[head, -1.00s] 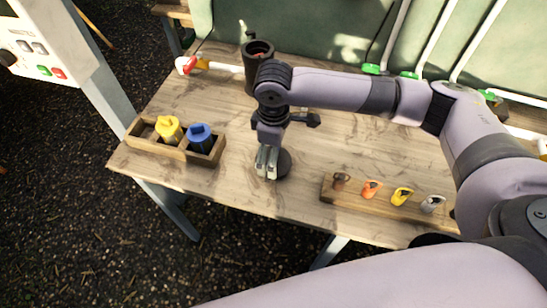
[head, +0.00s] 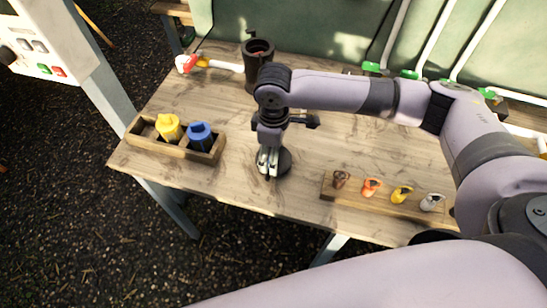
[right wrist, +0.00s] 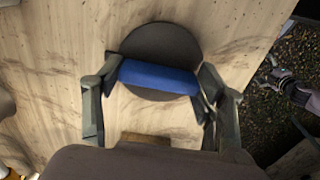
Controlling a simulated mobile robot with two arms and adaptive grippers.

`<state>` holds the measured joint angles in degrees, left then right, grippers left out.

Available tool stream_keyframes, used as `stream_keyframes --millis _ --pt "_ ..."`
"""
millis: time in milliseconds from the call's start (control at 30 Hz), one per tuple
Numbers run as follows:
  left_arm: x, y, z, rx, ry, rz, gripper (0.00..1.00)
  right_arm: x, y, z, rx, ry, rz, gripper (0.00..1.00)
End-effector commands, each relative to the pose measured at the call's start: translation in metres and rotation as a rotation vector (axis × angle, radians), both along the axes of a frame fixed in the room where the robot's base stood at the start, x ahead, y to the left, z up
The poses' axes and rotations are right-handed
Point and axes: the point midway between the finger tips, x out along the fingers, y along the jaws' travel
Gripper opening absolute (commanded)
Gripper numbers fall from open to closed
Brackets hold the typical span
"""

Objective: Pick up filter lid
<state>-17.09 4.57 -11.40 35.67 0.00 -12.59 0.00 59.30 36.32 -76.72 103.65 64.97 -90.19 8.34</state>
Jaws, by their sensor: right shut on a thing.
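The filter lid (head: 284,163) is a round dark disc on the table near its front edge; its blue raised handle bar shows in the right wrist view (right wrist: 158,78). My right gripper (head: 268,168) comes down over the lid from above. In the right wrist view my right gripper (right wrist: 155,88) has its fingers at both ends of the blue bar, shut on it. I cannot tell whether the lid touches the table. My left gripper is not in view.
A dark filter housing (head: 258,62) stands upright at the back. A wooden box (head: 176,150) at left holds a yellow cartridge (head: 169,128) and a blue cartridge (head: 200,136). A wooden rack (head: 375,204) with several coloured pieces lies at right. A pipe with a red-handled valve (head: 187,64) is at back left.

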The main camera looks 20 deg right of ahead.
Motion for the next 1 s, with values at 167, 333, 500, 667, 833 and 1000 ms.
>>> stream_keyframes --millis 167,333,500,667,833,1000 --pt "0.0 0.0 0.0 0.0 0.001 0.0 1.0 0.0 0.0 0.0 0.0 -0.001 0.0 0.35" --pt "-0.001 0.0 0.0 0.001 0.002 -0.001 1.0 0.0 0.0 0.0 0.0 -0.001 0.0 0.34" --pt "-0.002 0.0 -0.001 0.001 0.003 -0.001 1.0 0.001 0.0 0.006 0.002 -0.003 0.0 0.34" --pt "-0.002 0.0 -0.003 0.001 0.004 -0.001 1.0 0.001 0.001 0.024 0.002 -0.004 0.0 0.34" --pt "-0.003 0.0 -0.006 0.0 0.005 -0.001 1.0 0.001 0.001 0.063 0.002 -0.007 0.002 0.34" --pt "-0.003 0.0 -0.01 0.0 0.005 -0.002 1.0 0.002 0.001 0.115 0.003 -0.008 0.001 0.34"
